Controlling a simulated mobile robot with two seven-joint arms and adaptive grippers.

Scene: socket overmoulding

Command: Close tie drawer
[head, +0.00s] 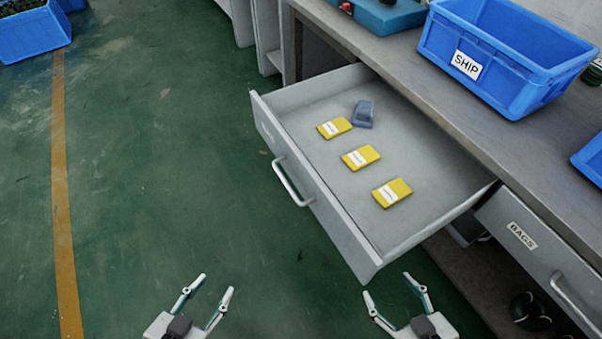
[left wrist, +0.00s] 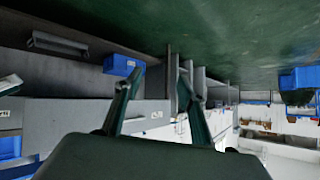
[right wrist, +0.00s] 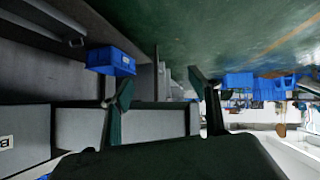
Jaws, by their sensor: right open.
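The tie drawer (head: 345,212) is pulled well out from the bench in the head view, with a light grey front and a metal bar handle (head: 291,182). Inside it lie several yellow packets, one of them in the middle (head: 361,157), and a blue-grey object (head: 363,113). My left gripper (head: 217,284) is open and empty over the floor, below and left of the drawer front. My right gripper (head: 386,285) is open and empty near the drawer's front lower corner, apart from the handle. In the wrist views the fingers of the left (left wrist: 158,85) and right (right wrist: 158,88) grippers are spread with nothing between them.
A blue SHIP bin (head: 500,60) stands on the bench top (head: 420,80). A closed BAGS drawer (head: 535,250) sits right of the open one. Another blue bin (head: 30,35) is at the far left. The green floor left of the drawer is clear.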

